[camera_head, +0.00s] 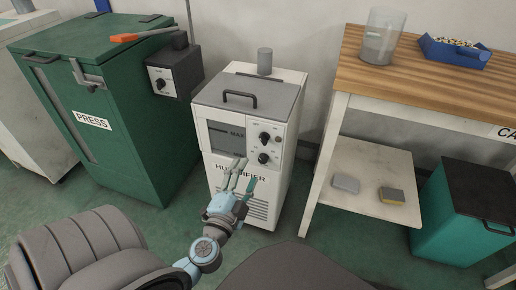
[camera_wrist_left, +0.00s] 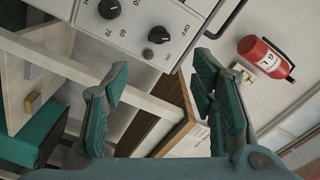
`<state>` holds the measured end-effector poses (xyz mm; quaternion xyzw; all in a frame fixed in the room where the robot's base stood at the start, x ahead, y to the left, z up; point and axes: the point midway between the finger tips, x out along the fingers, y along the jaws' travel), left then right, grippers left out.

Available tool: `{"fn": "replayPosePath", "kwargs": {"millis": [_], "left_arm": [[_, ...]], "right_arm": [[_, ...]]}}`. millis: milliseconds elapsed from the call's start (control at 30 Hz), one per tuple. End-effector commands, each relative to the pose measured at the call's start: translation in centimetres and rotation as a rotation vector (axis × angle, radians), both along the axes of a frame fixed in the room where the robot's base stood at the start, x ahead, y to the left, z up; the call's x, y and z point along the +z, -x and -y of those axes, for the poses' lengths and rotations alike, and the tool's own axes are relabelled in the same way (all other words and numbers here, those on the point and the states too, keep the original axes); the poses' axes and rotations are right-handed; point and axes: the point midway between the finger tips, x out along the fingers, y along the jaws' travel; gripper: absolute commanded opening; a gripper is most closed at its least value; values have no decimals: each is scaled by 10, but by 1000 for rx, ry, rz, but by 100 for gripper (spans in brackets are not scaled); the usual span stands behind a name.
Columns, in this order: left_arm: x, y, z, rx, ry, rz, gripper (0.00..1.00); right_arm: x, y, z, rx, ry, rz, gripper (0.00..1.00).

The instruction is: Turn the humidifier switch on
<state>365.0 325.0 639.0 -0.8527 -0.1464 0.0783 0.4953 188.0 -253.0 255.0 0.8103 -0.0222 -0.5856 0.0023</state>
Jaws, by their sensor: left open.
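The white and grey humidifier (camera_head: 222,174) stands in the middle of the head view. Its front panel has two dark knobs. The upper knob, the switch (camera_head: 264,137), also shows at the top of the left wrist view (camera_wrist_left: 158,34), beside OFF and ON marks. Which mark it points to is too small to tell. The lower knob (camera_head: 263,158) is a dial with numbers around it in the left wrist view (camera_wrist_left: 109,8). My left gripper (camera_head: 241,172) is open and empty, in front of the panel and below the knobs, apart from the switch. My right gripper is not in view.
A green press (camera_head: 130,150) with a control box (camera_head: 176,72) stands to the left. A wood-topped table (camera_head: 350,45) with a lower shelf stands to the right, with a teal bin (camera_head: 445,215) beside it. The left wrist view shows a red extinguisher (camera_wrist_left: 264,60).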

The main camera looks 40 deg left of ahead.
Motion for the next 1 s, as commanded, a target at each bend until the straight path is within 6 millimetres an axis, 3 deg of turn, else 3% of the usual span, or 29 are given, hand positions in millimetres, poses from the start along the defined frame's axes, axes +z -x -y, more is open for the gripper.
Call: {"fn": "replayPosePath", "kwargs": {"millis": [300, 433, 600, 867, 1000], "left_arm": [[7, -82, -29, 2, 1, -1, 52], [8, -107, -35, 2, -2, 1, 52], [13, -119, -35, 1, -12, 5, 52], [18, -117, -31, 2, -19, 10, 52], [17, -117, -32, 2, -18, 11, 32]], "right_arm": [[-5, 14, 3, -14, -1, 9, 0], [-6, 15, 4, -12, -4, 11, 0], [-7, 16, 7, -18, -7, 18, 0], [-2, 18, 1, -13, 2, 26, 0], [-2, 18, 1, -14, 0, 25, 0]]}}
